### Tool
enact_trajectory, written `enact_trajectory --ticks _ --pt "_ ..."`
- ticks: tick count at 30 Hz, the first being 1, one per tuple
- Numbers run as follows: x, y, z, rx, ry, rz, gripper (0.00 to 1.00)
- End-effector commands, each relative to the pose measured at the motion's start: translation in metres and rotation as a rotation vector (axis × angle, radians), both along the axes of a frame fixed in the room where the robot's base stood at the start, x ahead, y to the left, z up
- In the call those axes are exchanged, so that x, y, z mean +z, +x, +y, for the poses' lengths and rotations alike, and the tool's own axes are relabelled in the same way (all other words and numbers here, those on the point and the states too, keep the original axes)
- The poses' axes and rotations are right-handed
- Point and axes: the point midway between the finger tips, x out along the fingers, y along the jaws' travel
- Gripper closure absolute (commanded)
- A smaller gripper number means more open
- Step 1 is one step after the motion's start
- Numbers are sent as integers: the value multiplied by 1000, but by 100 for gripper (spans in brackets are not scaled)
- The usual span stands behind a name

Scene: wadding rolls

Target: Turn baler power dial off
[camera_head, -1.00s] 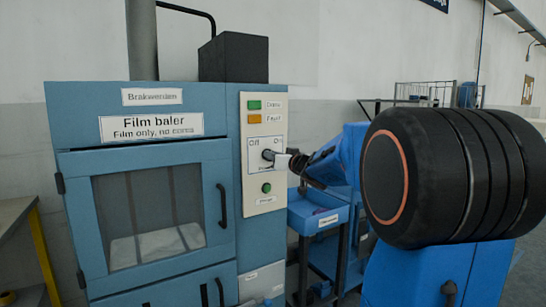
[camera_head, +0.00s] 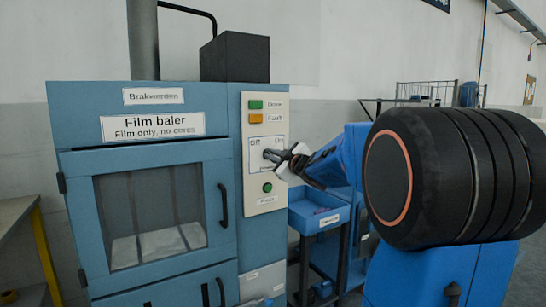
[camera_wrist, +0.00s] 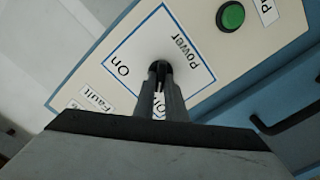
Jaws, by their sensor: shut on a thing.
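The film baler (camera_head: 155,165) is a blue cabinet with a pale control panel (camera_head: 250,205) on its right side. The black power dial (camera_head: 269,155) sits on a white plate marked "Off" at left and "On" at right. My gripper (camera_head: 280,158) reaches in from the right and is shut on the dial. In the wrist view, the dark dial (camera_wrist: 159,67) is between the tips of my gripper (camera_wrist: 161,84). There "On" shows at its upper left, "Power" at its right, and the other label is partly hidden behind the fingers. I cannot tell where the dial points.
A green lamp (camera_head: 255,104) and an orange fault lamp (camera_head: 255,118) are above the dial. A green button (camera_head: 267,187) is just below it. A blue cart (camera_head: 319,215) stands right of the baler. The baler's window door (camera_head: 150,212) is shut.

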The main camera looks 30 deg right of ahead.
Motion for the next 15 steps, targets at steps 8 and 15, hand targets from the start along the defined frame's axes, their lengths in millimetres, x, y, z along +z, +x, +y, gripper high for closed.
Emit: enact_trajectory --ticks 8,15 --pt "-1 0 0 0 -66 1 100" --pt "-1 0 0 0 -75 1 100"
